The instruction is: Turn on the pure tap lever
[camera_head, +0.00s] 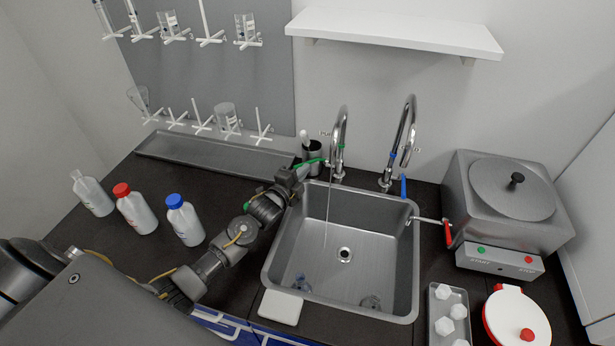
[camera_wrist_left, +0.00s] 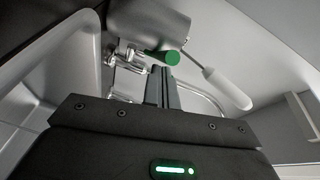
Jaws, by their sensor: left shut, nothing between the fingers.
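The pure tap (camera_head: 341,140) is the left of two curved steel taps behind the sink, with a green lever (camera_head: 312,161) at its base pointing left. A thin stream of water (camera_head: 326,215) falls from its spout into the sink (camera_head: 387,305). My left gripper (camera_head: 300,170) is shut and empty at the sink's back left corner, close by the green lever. In the left wrist view the shut fingers (camera_wrist_left: 161,87) point at the round green lever end (camera_wrist_left: 172,57). I cannot tell whether they touch it. My right gripper is out of view.
The second tap (camera_head: 403,140) has a blue lever (camera_head: 404,187). Right of the sink are a steel water bath (camera_head: 505,215), a red-handled valve (camera_head: 448,234) and a white round pot (camera_head: 517,318). A dark cup (camera_head: 313,150) stands behind the lever.

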